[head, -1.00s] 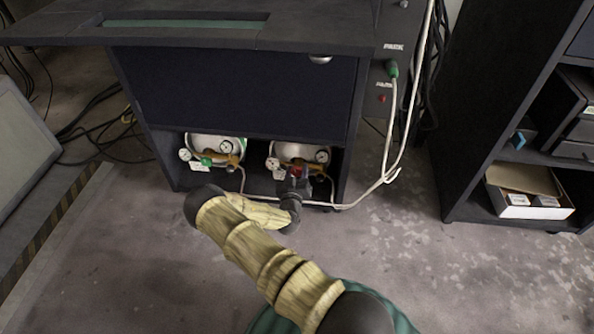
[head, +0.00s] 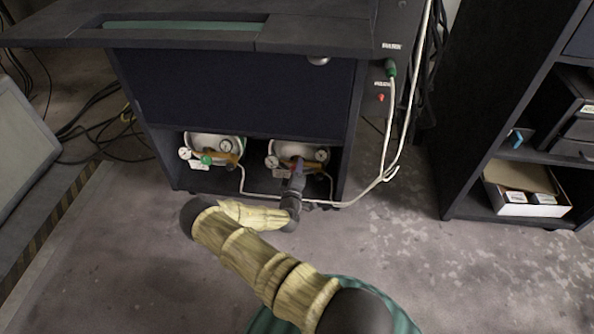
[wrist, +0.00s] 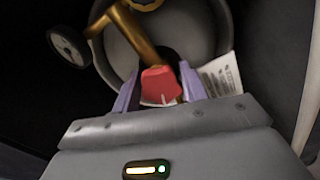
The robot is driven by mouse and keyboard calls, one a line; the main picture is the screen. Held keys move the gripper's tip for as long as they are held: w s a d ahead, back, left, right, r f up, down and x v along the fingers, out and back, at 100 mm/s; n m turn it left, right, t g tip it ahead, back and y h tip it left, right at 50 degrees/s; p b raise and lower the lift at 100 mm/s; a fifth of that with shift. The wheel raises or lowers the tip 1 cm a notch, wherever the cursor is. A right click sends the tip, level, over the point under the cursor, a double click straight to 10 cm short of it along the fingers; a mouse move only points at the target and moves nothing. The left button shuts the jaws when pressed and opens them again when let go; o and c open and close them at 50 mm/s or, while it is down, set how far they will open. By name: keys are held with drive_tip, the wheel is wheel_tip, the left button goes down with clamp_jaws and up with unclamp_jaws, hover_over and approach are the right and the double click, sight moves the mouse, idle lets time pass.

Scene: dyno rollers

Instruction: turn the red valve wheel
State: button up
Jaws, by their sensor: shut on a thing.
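The red valve wheel (wrist: 160,84) sits between the two purple fingers of my gripper (wrist: 158,88) in the wrist view. The fingers are shut on it, one on each side. A brass pipe (wrist: 134,32) runs up from behind the wheel, in front of a round grey tank end. In the head view my gripper (head: 297,170) reaches into the right half of the low opening of the dark cabinet, at the right tank (head: 283,150). There my gripper hides most of the red wheel.
A left tank with a green valve wheel (head: 207,160) and gauges stands beside the right one. A dial gauge (wrist: 68,46) is close to my gripper in the wrist view. White cables (head: 390,150) hang at the cabinet's right. A shelf (head: 460,205) stands further right.

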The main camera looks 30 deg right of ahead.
drive_tip(key=shift+a+f+n, duration=0.1)
drive_tip(key=shift+n, duration=0.4)
drive_tip(key=o, duration=1)
drive_tip(key=shift+s, duration=0.1)
drive_tip(key=p+v, duration=0.6)
drive_tip(key=v, duration=1.1)
drive_tip(key=shift+p, duration=0.35)
